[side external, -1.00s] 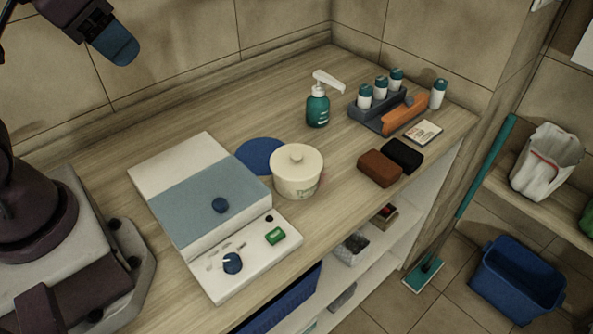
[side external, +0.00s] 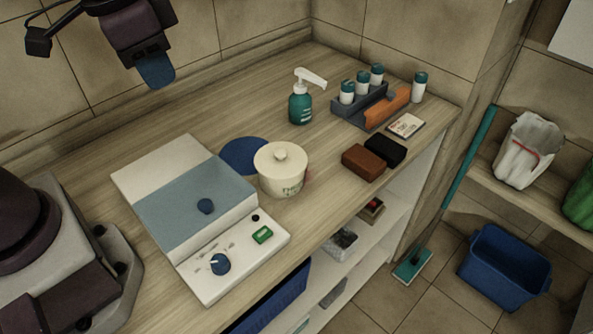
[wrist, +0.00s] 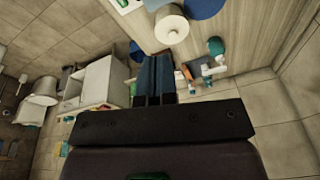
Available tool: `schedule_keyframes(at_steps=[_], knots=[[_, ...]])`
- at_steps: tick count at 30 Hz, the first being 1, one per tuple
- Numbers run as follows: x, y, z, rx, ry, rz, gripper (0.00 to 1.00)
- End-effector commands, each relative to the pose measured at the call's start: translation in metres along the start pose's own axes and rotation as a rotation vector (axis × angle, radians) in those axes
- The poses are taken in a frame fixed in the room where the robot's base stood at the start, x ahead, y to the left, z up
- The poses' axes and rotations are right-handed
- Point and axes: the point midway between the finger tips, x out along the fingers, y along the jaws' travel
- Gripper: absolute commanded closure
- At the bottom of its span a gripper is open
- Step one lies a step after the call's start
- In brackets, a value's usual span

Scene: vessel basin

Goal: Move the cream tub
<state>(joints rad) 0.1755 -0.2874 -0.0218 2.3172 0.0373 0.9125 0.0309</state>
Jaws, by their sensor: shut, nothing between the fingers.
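The cream tub (side external: 281,172), a round lidded pot with a knob on top, stands upright on the wooden counter. A flat blue disc (side external: 238,154) lies just behind and left of it; I cannot tell whether the tub's base overlaps its edge. My gripper (side external: 160,78) is high at the upper left, well above the counter and apart from the tub. Its blue fingers are together and hold nothing. In the wrist view, the shut fingers (wrist: 153,72) point toward the counter, and the tub (wrist: 172,27) shows beyond their tips near the top edge.
A white and blue-grey scale-like device (side external: 190,200) stands left of the tub. Brown (side external: 362,161) and black (side external: 386,150) blocks lie to the right. A green pump bottle (side external: 300,108) and a rack of small bottles (side external: 360,106) stand behind. Counter left of the pump bottle is clear.

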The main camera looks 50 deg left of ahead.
Motion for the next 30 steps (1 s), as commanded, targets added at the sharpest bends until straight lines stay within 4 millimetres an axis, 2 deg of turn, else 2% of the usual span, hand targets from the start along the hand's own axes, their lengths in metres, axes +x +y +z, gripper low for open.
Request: schedule_keyframes(at_steps=[3, 9, 15, 19, 21, 24, 30], knots=[[0.026, 0.017, -0.031, 0.158, -0.096, -0.001, 1.00], [0.078, 0.053, -0.078, 0.466, -0.225, -0.002, 1.00], [0.143, 0.093, -0.113, 0.808, -0.328, 0.008, 1.00], [0.176, 0.113, -0.131, 1.010, -0.363, 0.015, 1.00], [0.186, 0.118, -0.144, 1.114, -0.366, 0.014, 1.00], [0.177, 0.117, -0.165, 1.230, -0.334, -0.003, 1.00], [0.180, 0.114, -0.162, 1.320, -0.349, 0.008, 1.00]])
